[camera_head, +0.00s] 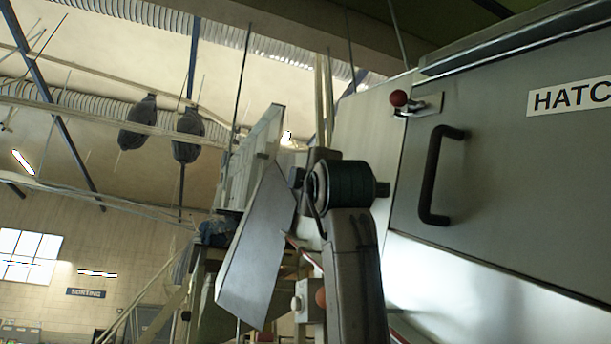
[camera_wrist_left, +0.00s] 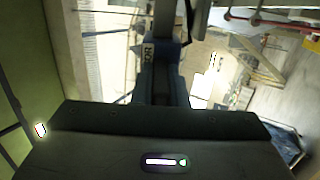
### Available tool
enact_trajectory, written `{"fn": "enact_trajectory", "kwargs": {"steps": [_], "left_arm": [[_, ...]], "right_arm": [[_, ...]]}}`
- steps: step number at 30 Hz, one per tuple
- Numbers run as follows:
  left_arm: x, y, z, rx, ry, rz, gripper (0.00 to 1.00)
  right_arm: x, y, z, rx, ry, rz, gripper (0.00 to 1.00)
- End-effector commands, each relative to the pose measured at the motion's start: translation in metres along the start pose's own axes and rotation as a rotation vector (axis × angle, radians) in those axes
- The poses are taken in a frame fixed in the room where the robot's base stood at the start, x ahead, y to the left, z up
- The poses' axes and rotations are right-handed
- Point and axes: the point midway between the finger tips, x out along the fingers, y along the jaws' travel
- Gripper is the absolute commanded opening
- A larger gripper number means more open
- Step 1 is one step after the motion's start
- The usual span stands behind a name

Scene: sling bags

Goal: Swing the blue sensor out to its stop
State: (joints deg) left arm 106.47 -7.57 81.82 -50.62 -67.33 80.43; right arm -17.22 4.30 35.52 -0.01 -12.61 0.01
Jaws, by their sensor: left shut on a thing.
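I cannot pick out the sensor in the head view. My right gripper is not seen.
A grey hatch (camera_head: 480,200) with a black handle (camera_head: 437,175) and a red-knobbed latch (camera_head: 398,99) fills the right side. A tilted grey panel (camera_head: 256,245) stands left of my arm. A small blue bundle (camera_head: 215,233) sits behind it. Dark hanging bags (camera_head: 187,134) are farther off.

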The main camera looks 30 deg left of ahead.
Motion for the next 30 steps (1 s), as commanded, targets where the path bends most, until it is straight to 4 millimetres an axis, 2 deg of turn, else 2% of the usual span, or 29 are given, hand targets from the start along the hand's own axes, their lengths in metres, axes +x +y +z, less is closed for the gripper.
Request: {"fn": "enact_trajectory", "kwargs": {"steps": [4,22,23,25,30], "left_arm": [[-0.002,0.0,0.003,0.001,0.048,0.0,0.0],[-0.004,0.0,0.003,0.0,0.086,0.002,0.0],[-0.004,0.0,0.003,0.0,0.086,0.002,0.19],[-0.004,0.0,0.003,0.0,0.086,0.001,0.32],[-0.004,-0.001,0.003,0.0,0.086,0.001,0.35]], "right_arm": [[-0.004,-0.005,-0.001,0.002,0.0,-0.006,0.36],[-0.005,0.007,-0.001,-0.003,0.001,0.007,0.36],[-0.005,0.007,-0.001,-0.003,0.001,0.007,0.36],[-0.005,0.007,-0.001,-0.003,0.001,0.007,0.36],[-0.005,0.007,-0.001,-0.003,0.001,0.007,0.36]]}}
